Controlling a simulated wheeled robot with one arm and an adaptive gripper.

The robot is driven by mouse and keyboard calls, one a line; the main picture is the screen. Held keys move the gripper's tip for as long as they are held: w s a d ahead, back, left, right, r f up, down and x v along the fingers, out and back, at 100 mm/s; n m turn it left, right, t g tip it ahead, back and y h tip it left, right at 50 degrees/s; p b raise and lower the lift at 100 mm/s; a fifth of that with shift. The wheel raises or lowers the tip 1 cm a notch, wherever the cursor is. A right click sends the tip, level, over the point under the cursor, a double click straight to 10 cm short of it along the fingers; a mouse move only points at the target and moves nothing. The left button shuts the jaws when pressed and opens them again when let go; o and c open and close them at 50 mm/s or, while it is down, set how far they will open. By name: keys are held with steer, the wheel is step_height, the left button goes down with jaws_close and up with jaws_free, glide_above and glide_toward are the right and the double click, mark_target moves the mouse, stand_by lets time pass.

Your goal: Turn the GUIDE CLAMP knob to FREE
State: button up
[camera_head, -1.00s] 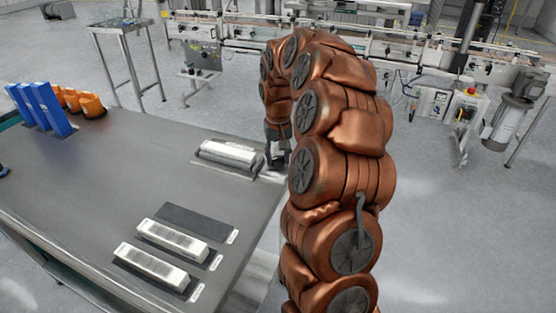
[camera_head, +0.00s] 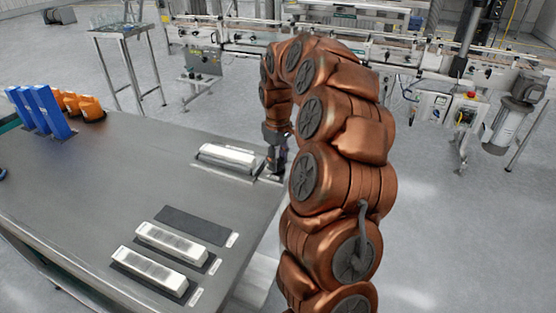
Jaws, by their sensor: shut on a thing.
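My gripper (camera_head: 276,160) is at the right end of a long white-and-silver block (camera_head: 227,156), by the table's right edge. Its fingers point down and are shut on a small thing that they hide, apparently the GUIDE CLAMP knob. The knob's pointer, its lettering and the FREE mark cannot be made out.
Two similar white blocks (camera_head: 172,240) lie on dark pads nearer the front, beside an empty dark pad (camera_head: 195,224). Blue upright parts (camera_head: 50,110) and orange parts (camera_head: 88,105) stand at the left. The middle of the grey table (camera_head: 110,180) is clear. A conveyor line (camera_head: 330,40) runs behind.

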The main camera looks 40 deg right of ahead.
mark_target(278, 162)
steer(key=shift+w+r, duration=0.1)
stand_by(0.4)
steer(key=o, duration=1.1)
steer(key=shift+o, duration=0.2)
step_height(278, 162, up, 12)
stand_by(0.3)
